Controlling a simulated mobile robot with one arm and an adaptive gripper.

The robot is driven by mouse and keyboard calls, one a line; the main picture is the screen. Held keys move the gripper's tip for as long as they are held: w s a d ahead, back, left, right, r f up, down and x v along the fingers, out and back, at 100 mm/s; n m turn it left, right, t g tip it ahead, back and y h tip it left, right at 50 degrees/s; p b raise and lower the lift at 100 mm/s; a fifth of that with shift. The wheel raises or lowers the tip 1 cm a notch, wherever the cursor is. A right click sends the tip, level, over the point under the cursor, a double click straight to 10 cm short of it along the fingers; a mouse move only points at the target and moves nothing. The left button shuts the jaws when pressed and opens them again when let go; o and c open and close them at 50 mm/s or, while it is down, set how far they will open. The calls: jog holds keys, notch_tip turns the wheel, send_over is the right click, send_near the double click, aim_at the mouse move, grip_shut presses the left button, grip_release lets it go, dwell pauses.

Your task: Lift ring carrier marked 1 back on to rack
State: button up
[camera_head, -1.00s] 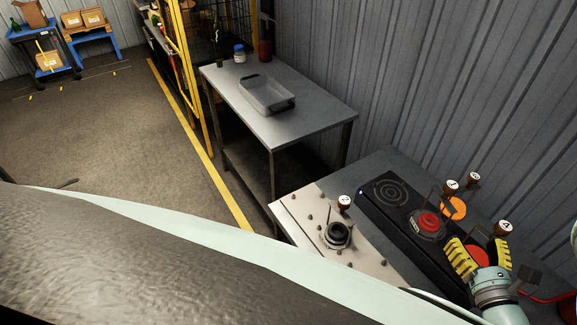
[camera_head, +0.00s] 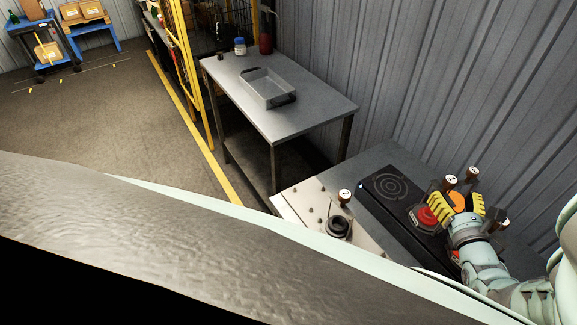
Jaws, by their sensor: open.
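My gripper (camera_head: 459,206) is open, with its yellow fingers apart, above the dark bench at the right. Several brown-knobbed handles with white number caps stand around it; the digits are too small to read surely. One knob (camera_head: 473,173) is just beyond the fingers, and another (camera_head: 449,182) is at their upper left. A third knob (camera_head: 345,196) rises beside a dark round ring piece (camera_head: 338,228) on the pale pegged plate (camera_head: 301,201). A red disc (camera_head: 427,216) is partly hidden by the left finger. An orange disc (camera_head: 458,199) shows between the fingers. I cannot tell which carrier is marked 1.
A black panel (camera_head: 388,186) with concentric rings lies left of my gripper. A steel table (camera_head: 309,103) with a grey tray (camera_head: 268,101) stands behind. The corrugated wall (camera_head: 400,80) closes the right side, near the bench.

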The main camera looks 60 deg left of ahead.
aim_at(448, 188)
jog(key=x, duration=0.3)
jog(key=shift+a+f+b, duration=0.1)
jog(key=shift+a+b, duration=0.05)
jog(key=shift+b, duration=0.25)
jog(key=shift+w+a, duration=0.3)
jog(key=shift+o, duration=0.2)
jog(key=shift+d, duration=0.1)
grip_shut()
